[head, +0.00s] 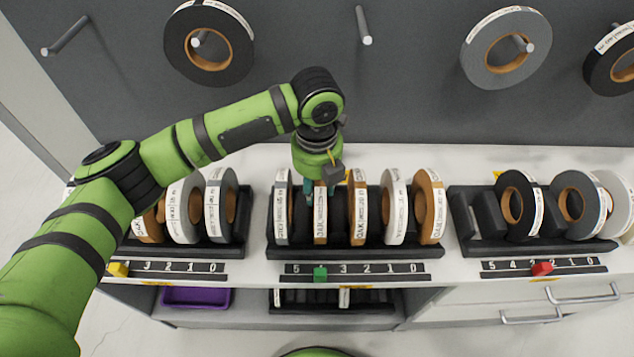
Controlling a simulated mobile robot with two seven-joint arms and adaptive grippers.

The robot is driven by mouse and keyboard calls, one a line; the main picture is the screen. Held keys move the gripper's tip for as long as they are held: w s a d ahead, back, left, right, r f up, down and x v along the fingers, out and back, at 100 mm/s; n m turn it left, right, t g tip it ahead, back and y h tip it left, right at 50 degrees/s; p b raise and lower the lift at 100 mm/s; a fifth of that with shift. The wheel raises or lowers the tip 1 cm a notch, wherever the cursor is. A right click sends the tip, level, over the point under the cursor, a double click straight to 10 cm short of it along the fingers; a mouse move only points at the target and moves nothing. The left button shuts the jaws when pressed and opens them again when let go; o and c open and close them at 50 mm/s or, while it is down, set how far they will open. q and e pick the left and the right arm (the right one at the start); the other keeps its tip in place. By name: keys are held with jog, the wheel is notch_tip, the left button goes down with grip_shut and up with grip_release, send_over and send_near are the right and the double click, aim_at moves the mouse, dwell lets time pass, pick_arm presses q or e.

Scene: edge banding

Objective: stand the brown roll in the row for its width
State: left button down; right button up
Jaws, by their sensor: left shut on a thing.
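My left gripper (319,187) reaches down over the middle rack (356,253) and is shut on a brown roll (320,222). The roll stands upright on edge, second from the left in that rack, with a printed label on its rim. Whether it rests fully on the rack floor I cannot tell. In the same rack stand a grey roll (281,215) to its left, another brown roll (357,218) to its right, then a whitish roll (395,210) and a brown roll (430,210). My right gripper is not in view.
A left rack (236,248), partly behind my arm, and a right rack (468,215) hold more rolls. Numbered strips carry yellow (118,269), green (320,273) and red (542,268) markers. Rolls hang on wall pegs above. The right rack's left end is empty.

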pick_arm(q)
jog(key=shift+f, duration=0.25)
jog(key=c, duration=0.8)
grip_release()
jog(key=shift+r, duration=0.3)
notch_tip(320, 180, up, 11)
jog(key=b, duration=0.3)
jog(key=shift+f, duration=0.1)
jog(key=shift+r, duration=0.65)
jog(key=shift+s, duration=0.1)
